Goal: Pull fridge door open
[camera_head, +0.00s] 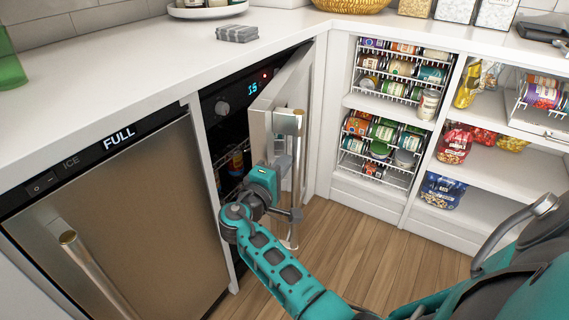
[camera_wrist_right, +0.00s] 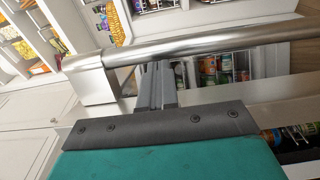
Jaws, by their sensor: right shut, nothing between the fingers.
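The fridge door (camera_head: 264,112) stands partly open, showing the dark interior with cans (camera_head: 235,160) inside. Its silver bar handle (camera_head: 299,165) runs vertically on the door's outer face. My right gripper (camera_head: 284,160) is at the handle, with its fingers largely hidden or hard to make out in the head view. In the right wrist view the gripper (camera_wrist_right: 158,72) is shut and empty, its fingers together. The handle bar (camera_wrist_right: 220,42) crosses at the fingertips, whose ends seem to go behind it; contact is unclear. My left gripper is not in view.
A steel ice maker (camera_head: 120,215) with its own handle stands left of the fridge. The white counter (camera_head: 130,65) runs above both. Open shelves (camera_head: 480,175) with cans and snacks are at the right. Wood floor (camera_head: 345,245) is clear in front of the door.

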